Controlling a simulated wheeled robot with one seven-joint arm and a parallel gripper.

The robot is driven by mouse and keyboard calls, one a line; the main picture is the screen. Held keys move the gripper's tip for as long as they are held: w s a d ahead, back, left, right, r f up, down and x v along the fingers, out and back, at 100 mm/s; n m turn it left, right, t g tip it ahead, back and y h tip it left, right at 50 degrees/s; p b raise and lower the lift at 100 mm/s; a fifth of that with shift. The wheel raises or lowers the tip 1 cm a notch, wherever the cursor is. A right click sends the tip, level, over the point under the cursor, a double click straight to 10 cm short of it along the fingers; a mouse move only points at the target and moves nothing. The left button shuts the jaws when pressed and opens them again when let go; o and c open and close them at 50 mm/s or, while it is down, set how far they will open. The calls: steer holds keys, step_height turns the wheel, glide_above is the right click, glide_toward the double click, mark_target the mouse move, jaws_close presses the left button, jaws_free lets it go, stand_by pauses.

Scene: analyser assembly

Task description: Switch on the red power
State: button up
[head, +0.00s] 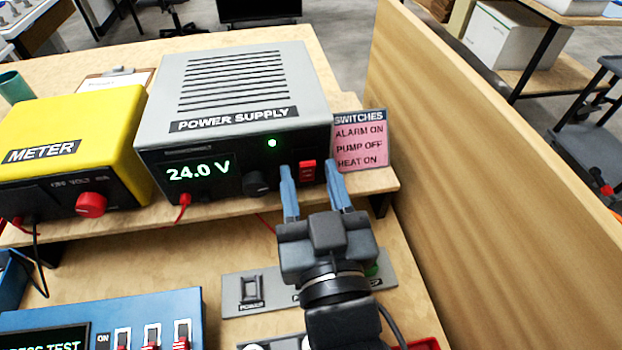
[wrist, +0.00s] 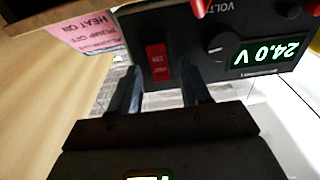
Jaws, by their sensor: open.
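The red power switch (head: 308,171) is a small rocker at the right end of the front of the grey power supply (head: 312,75). It also shows in the wrist view (wrist: 157,62), upside down with small markings too blurred to read surely. The supply's display reads 24.0 V and a green lamp above it is lit. My gripper (head: 310,188) is open and empty in front of the supply. In the head view its blue fingers stand either side of the switch. In the wrist view the fingertips (wrist: 163,82) lie just below the switch; contact cannot be told.
A black knob (head: 256,183) sits left of the switch. A pink switches card (head: 362,142) stands right of the supply, near a tall wooden partition (head: 480,150). A yellow meter (head: 75,130) is at left. Below are a grey panel marked POWER (head: 235,283) and a blue switch box (head: 150,305).

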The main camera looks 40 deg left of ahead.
steer(key=v, duration=0.8)
steer(key=shift+b, duration=0.3)
stand_by(0.4)
